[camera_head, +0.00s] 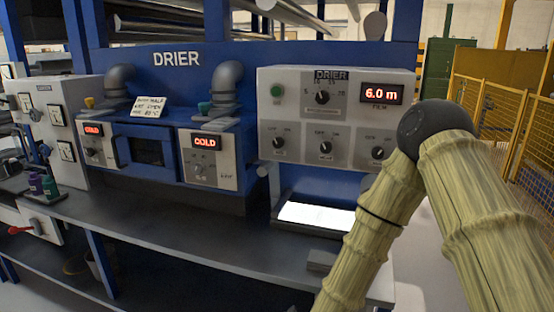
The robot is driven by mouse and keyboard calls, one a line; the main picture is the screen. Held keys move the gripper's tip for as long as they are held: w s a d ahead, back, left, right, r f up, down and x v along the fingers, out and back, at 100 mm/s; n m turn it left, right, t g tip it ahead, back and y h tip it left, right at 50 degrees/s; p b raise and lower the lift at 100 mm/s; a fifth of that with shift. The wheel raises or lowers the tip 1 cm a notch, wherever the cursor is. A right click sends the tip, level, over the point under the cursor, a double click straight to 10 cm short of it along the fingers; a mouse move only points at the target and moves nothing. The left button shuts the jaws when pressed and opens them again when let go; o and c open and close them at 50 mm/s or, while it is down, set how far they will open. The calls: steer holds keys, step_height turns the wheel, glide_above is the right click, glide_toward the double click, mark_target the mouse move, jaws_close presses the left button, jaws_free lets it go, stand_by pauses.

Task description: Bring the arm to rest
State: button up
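My arm shows at the right of the head view, as two thick links in a tan ribbed sleeve. They meet at a dark round joint high in the picture, folded into a narrow bend. A thin dark band circles the left link. The lower ends of both links run out of the bottom of the picture. My gripper is not in view, so its state and anything in it are hidden. The arm stands in front of the right end of the grey bench (160,239) and covers part of it.
A blue drier machine (148,152) with two red displays stands on the bench. A control panel (337,120) reading 6.0 m is right of it, above a bright white plate (316,215). Small bottles (50,187) stand at far left. A yellow fence (510,125) is at right.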

steer(key=s+d+f+n+g, duration=0.2)
steer(key=s+d+f+n, duration=0.15)
steer(key=s+f, duration=0.35)
steer(key=s+d+f+n+g, duration=0.2)
steer(key=s+d+f+g, duration=0.15)
steer(key=s+f, duration=0.3)
steer(key=s+d+f+n+g, duration=0.2)
steer(key=s+d, duration=0.3)
steer(key=s, duration=0.4)
steer(key=s+d+f+n+g, duration=0.3)
steer(key=s+d+f, duration=0.2)
steer(key=s, duration=0.5)
steer(key=shift+s+d, duration=0.2)
steer(key=shift+s, duration=0.1)
steer(key=shift+c, duration=0.3)
